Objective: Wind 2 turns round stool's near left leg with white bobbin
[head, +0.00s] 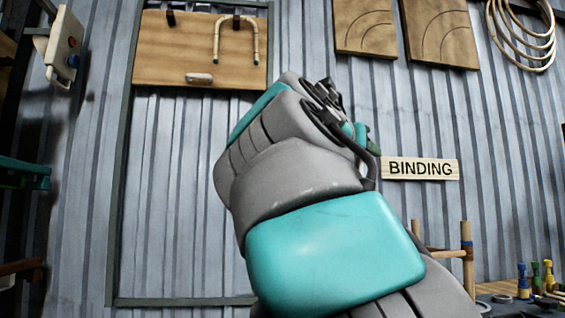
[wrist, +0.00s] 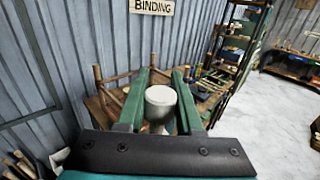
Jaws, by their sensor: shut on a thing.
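In the wrist view my gripper (wrist: 161,72) is shut on the white bobbin (wrist: 160,97), which sits between the two green fingers. Beyond the fingers, the wooden stool (wrist: 99,86) shows its upright legs and a rail, partly hidden by the left finger. In the head view part of the stool (head: 467,262) shows at the lower right, with a dark band around one leg. My arm hides the rest of it there, and the white bobbin is not visible in that view. I cannot tell which leg is the near left one, or whether any strand is wound on it.
Blue, green and yellow bobbins (head: 536,280) stand on the bench (head: 500,288) at the lower right. A BINDING sign (head: 419,168) hangs on the corrugated wall behind.

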